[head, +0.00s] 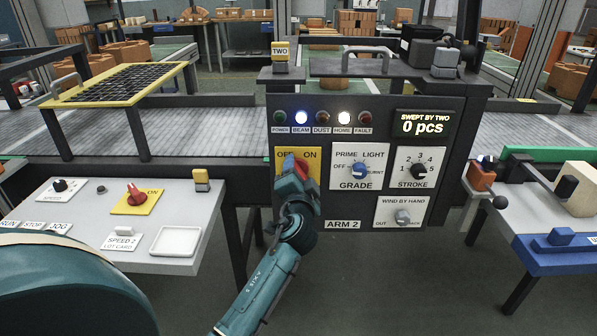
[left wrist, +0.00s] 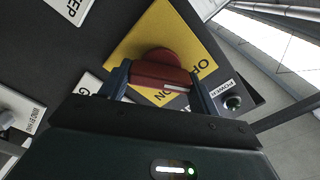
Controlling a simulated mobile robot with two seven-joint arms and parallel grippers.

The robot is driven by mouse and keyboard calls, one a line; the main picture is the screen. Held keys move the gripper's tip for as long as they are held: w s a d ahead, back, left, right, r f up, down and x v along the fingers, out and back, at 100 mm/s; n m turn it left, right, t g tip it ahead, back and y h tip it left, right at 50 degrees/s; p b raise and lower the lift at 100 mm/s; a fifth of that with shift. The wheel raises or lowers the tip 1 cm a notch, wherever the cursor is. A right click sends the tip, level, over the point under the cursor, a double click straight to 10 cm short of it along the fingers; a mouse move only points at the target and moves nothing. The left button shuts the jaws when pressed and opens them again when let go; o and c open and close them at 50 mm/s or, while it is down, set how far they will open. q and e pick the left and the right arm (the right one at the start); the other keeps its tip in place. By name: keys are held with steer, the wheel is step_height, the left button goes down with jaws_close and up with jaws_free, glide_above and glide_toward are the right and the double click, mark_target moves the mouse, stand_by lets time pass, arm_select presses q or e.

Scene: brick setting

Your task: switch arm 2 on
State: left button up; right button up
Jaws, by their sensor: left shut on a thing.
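The ARM 2 panel (head: 343,224) stands in the middle of the head view. Its yellow OFF/ON plate (head: 313,158) is at the panel's upper left and also shows in the left wrist view (left wrist: 140,40). On the plate is a red rotary switch (left wrist: 155,72), partly hidden by my gripper in the head view. My left gripper (left wrist: 158,88) has a finger at each end of the switch's red handle and is shut on it. The POWER lamp (head: 280,117) is dark green. No right gripper shows.
The BEAM lamp (head: 301,117) and HOME lamp (head: 344,117) glow white. The GRADE knob (head: 359,171), STROKE knob (head: 418,171) and WIND BY HAND knob (head: 403,216) sit right of the switch. Another red switch (head: 136,194) is on the white side table (head: 190,230) at left.

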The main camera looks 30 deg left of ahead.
arm_select(q)
steer(key=m+p, duration=0.1)
steer(key=m, duration=0.2)
steer(key=shift+r, duration=0.2)
steer(key=m+p, duration=0.1)
steer(key=m, duration=0.1)
steer(key=shift+m+p, duration=0.3)
steer(key=shift+p, duration=0.1)
steer(key=m+p, duration=0.1)
steer(key=m, duration=0.1)
steer(key=shift+m, duration=0.4)
steer(key=m+p, duration=0.3)
steer(key=m, duration=0.1)
steer(key=shift+f, duration=0.1)
steer(key=shift+m+p, duration=0.3)
steer(key=shift+m, duration=0.5)
steer(key=shift+f+m, duration=0.1)
steer(key=shift+m, duration=0.3)
steer(key=shift+m+p, duration=0.3)
steer(key=shift+p, duration=0.1)
arm_select(e)
steer(key=shift+n+g+h, duration=0.4)
steer(key=shift+n+h, duration=0.1)
steer(key=r, duration=0.1)
steer(key=d+r, duration=0.1)
steer(key=r, duration=0.2)
steer(key=shift+s+d, duration=0.15)
steer(key=shift+s, duration=0.25)
steer(key=shift+f, duration=0.1)
